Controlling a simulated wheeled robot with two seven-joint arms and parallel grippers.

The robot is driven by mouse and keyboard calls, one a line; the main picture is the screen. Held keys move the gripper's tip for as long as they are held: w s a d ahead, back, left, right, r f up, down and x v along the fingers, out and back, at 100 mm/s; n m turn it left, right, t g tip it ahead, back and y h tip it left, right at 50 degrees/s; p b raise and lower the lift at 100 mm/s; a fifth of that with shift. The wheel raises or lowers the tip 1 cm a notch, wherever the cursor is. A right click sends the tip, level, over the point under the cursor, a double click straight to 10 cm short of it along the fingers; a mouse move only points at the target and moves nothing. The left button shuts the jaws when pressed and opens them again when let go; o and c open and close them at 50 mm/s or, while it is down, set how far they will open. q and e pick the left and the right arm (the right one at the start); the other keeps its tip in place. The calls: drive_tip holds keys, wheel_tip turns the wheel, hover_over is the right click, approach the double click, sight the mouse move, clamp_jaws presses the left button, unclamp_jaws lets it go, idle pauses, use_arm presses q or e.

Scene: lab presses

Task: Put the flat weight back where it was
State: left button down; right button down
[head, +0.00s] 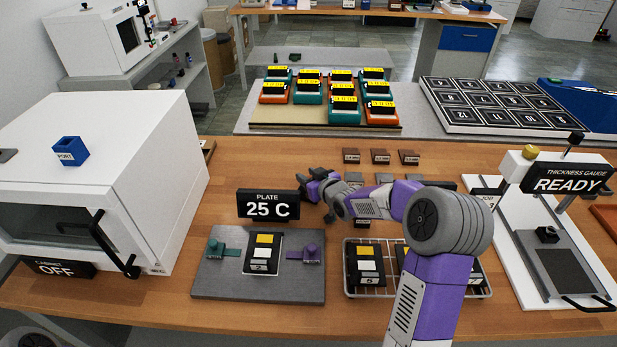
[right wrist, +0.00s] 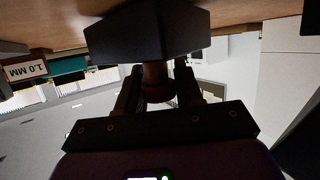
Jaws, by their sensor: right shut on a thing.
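The flat weight (right wrist: 150,30) shows in the right wrist view as a wide dark block with a brown knob (right wrist: 158,82). My right gripper (right wrist: 158,88) is shut on that knob, with one finger on each side. The wood tabletop shows close by the block; I cannot tell whether they touch. In the head view my right gripper (head: 318,190) is over the middle of the table, just right of the "PLATE 25 C" sign (head: 268,206). The weight cannot be made out clearly there.
A grey plate (head: 210,285) holds a dark card between green and purple clamps. A wire tray (head: 345,265) of cards stands partly behind my right arm. Small brown blocks (head: 380,156) lie behind. The white cabinet (head: 110,170) is left, the thickness gauge (head: 535,270) right.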

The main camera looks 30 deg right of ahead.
drive_tip(key=c, duration=0.7)
unclamp_jaws()
drive_tip(key=shift+f, duration=0.2)
drive_tip(key=shift+c, duration=0.2)
drive_tip(key=shift+r+p, duration=0.3)
drive_tip(key=shift+p, duration=0.05)
drive_tip(key=shift+r+p, duration=0.4)
drive_tip(key=shift+r, duration=0.05)
drive_tip(key=p+v, duration=0.2)
drive_tip(key=v, duration=1)
